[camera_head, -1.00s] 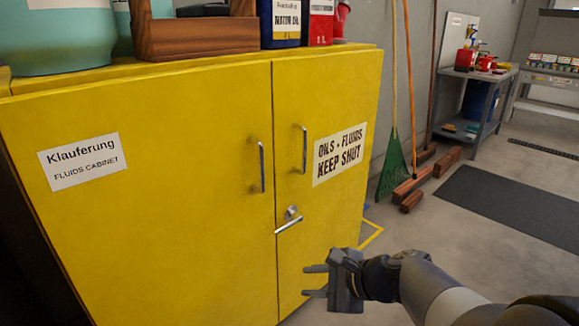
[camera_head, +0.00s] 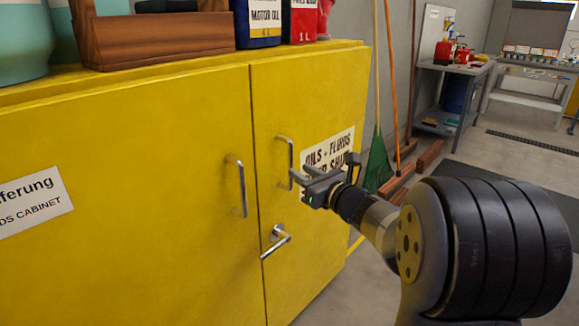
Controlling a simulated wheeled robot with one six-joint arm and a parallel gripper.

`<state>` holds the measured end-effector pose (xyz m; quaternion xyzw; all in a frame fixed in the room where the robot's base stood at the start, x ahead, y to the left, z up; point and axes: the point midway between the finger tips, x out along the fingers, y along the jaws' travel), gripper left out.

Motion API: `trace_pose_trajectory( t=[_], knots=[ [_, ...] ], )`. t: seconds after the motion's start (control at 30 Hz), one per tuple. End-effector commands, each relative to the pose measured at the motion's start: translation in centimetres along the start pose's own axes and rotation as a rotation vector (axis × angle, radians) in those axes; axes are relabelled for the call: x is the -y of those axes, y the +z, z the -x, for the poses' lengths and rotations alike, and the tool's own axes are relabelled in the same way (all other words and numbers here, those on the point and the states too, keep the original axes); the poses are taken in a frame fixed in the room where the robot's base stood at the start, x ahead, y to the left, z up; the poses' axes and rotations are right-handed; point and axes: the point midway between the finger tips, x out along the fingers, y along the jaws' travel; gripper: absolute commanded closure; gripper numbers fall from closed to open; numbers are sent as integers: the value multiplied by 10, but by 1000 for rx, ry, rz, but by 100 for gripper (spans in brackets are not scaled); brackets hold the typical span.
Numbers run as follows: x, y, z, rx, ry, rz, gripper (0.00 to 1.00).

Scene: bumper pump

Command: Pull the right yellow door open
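The right yellow door (camera_head: 309,95) of the cabinet is shut, flush with the left yellow door (camera_head: 130,130). It has an upright metal bar handle (camera_head: 291,156) near its left edge. A lever latch with a round lock (camera_head: 277,239) sits lower, near the seam. My gripper (camera_head: 303,173) is at the lower end of the right door's handle, just to its right in the picture. Its fingers look apart and point toward the handle. I cannot tell whether they touch it.
The left door has its own bar handle (camera_head: 242,188). A wooden toolbox (camera_head: 150,35), a motor oil can (camera_head: 262,22) and red containers (camera_head: 304,20) stand on the cabinet top. Dark matting lies on the floor at right.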

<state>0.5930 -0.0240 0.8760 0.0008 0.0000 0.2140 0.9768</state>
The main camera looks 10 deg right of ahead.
Motion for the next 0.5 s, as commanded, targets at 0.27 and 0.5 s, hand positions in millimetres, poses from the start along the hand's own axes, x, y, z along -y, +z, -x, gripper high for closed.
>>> trace_pose_trajectory(
  t=[0.27, 0.5],
  knots=[
    [-1, -1, -45, 0, 3, 1, 70],
    [-1, 0, -56, 0, 1, 1, 70]
  ],
)
